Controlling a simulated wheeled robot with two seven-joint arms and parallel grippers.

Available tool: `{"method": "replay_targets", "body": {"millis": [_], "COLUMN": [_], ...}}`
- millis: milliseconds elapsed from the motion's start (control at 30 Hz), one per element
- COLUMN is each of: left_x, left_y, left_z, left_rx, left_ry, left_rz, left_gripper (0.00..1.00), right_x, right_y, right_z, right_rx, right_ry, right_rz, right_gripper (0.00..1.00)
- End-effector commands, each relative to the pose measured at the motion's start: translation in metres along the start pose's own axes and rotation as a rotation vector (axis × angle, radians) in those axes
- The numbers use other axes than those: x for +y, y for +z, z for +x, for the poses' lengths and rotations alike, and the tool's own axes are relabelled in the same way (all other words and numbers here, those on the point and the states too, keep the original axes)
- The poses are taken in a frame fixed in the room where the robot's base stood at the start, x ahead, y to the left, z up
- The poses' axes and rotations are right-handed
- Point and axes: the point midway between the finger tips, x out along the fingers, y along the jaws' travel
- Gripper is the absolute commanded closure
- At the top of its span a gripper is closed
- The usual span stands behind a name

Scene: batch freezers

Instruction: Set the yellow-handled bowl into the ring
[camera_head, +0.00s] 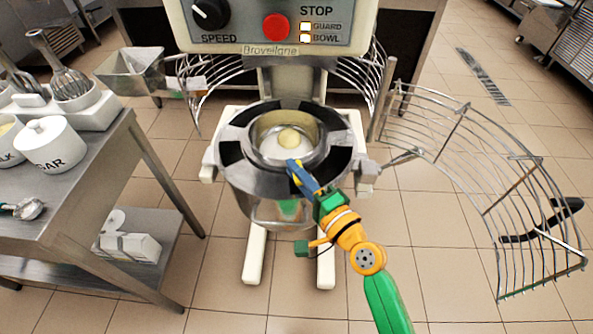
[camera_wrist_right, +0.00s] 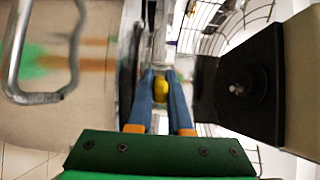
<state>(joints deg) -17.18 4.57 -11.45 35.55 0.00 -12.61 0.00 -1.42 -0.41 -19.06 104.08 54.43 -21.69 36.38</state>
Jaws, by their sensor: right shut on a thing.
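The steel bowl (camera_head: 270,208) is at the mixer's ring (camera_head: 235,173), a round collar with black and silver parts. The bowl's wall shows below the collar, and its round opening shows inside it; I cannot tell whether it is fully seated. A pale yellow round thing (camera_head: 289,138) shows inside the opening. My right gripper (camera_head: 295,168) is at the front of the ring. In the wrist view its blue fingers (camera_wrist_right: 160,90) are shut on the bowl's yellow handle (camera_wrist_right: 160,88). The bowl's wall (camera_wrist_right: 95,30) fills the left there. My left gripper is not in view.
A wire guard (camera_head: 490,160) with a black grip stands swung out to the right. The mixer head (camera_head: 270,25) is above the ring. A steel table (camera_head: 85,165) with white containers and whisks is at the left. Floor at front right is clear.

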Motion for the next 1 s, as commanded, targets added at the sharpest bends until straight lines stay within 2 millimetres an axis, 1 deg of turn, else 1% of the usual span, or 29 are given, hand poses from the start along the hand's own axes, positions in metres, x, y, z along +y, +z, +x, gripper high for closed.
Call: {"method": "replay_targets", "body": {"millis": [433,467,500,567,600,933,1000], "left_x": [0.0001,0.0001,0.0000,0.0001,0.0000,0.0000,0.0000], "left_y": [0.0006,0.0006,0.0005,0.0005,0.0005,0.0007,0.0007], "left_z": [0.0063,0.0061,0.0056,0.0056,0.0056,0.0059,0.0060], "left_rx": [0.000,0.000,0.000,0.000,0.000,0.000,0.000], "left_ry": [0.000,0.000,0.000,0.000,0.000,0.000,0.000], "left_rz": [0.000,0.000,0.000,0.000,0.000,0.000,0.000], "left_gripper": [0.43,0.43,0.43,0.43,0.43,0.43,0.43], "right_x": [0.0051,0.0050,0.0046,0.0047,0.0049,0.0082,0.0090], "right_y": [-0.0003,-0.0004,-0.0004,-0.0003,-0.0003,0.0003,0.0001], "right_z": [0.0002,0.0002,0.0002,0.0002,0.0002,-0.0006,-0.0061], "right_rx": [0.001,0.001,0.001,0.001,0.001,-0.001,0.000], "right_ry": [-0.005,-0.005,-0.005,-0.004,-0.003,0.004,0.006], "right_rz": [-0.001,-0.001,-0.001,-0.001,-0.001,0.001,0.001], "right_gripper": [1.00,0.80,0.69,0.53,0.48,0.48,0.48]}}
